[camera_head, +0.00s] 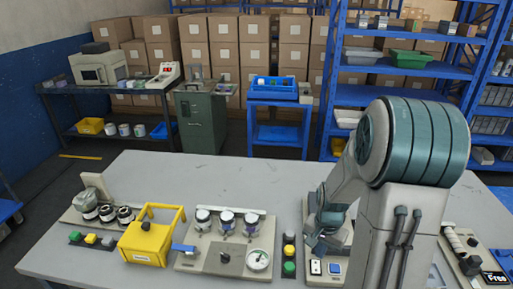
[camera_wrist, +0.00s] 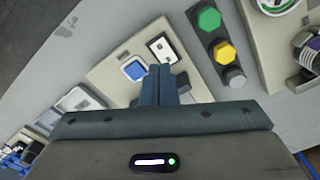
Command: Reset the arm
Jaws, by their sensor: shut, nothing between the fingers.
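My gripper (camera_wrist: 160,70) shows in the wrist view with its two dark fingers together and nothing between them. It points at a beige panel (camera_wrist: 108,72) with a blue square button (camera_wrist: 134,70) and a white plate (camera_wrist: 162,47) with a black mark. In the head view my gripper (camera_head: 322,238) hangs over the same panel, just behind the blue button (camera_head: 335,268) and the white plate (camera_head: 316,267). My arm hides part of the panel there. I cannot tell the exact gap between the fingertips and the panel.
The back of the grey table (camera_head: 200,172) is clear. Blue shelves (camera_head: 350,95) stand behind.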

